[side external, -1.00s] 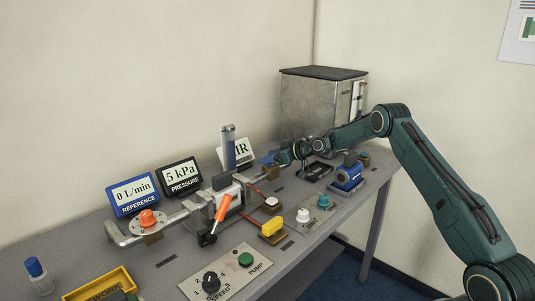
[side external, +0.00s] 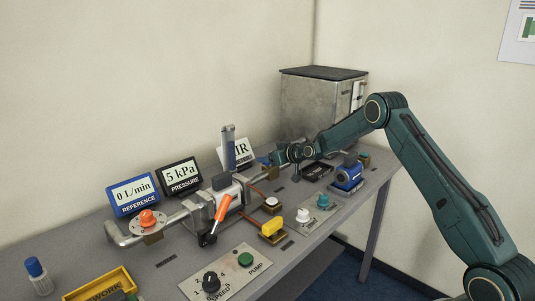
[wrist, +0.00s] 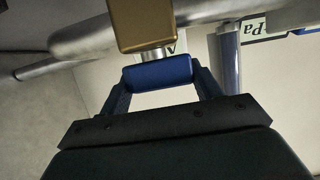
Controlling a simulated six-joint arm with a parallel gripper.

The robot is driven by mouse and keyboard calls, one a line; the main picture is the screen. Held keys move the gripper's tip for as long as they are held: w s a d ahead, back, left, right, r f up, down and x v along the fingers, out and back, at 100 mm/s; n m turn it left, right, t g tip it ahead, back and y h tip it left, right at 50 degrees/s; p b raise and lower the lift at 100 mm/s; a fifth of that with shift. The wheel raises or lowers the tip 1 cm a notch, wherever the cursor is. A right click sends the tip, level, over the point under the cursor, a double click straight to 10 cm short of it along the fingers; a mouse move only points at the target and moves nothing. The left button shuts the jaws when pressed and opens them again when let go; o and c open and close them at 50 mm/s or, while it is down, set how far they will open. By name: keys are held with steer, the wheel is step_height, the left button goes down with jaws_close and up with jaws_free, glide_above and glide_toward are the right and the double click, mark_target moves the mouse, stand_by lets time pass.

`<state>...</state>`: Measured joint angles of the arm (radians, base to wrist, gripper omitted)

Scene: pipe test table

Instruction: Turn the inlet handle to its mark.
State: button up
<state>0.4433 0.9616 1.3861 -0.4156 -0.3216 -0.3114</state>
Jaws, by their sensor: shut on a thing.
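The inlet handle (wrist: 158,73) is a blue bar on a short metal stem under a brass valve block (wrist: 142,22). In the wrist view my gripper (wrist: 160,80) is shut on it, with one finger at each end of the bar. In the side view my gripper (side external: 272,158) is at the right end of the pipe run, and only a small bit of blue shows beside it. I cannot make out the handle's mark in either view.
A metal tank (side external: 315,105) stands behind my wrist. A blue pump-like unit (side external: 348,176) sits to the right on the table. An orange lever (side external: 222,207), an orange knob (side external: 147,218) and a PRESSURE display (side external: 181,177) reading 5 kPa are to the left.

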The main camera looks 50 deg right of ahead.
steer(key=o, duration=1)
steer(key=shift+s+r, duration=0.1)
steer(key=shift+v, duration=6.8)
steer(key=shift+a+r, duration=0.1)
steer(key=s+a+r+n+g+y, duration=0.1)
steer(key=s+a+r+g, duration=0.1)
steer(key=s+a+r, duration=0.5)
steer(key=s+a+r+n+g, duration=0.1)
steer(key=s+a+r+g, duration=0.1)
steer(key=s+a+r, duration=0.5)
steer(key=s+a+g, duration=0.1)
steer(key=s+a, duration=0.1)
steer(key=s, duration=0.6)
steer(key=s+a+f+m+g, duration=0.1)
steer(key=s+a, duration=0.2)
steer(key=s, duration=0.6)
steer(key=s+a+f+g, duration=0.1)
steer(key=s+a+g, duration=0.1)
steer(key=s, duration=0.6)
steer(key=shift+s+a+f+m+h, duration=0.2)
steer(key=shift+a+f+m+h, duration=0.1)
steer(key=shift+m+h, duration=0.1)
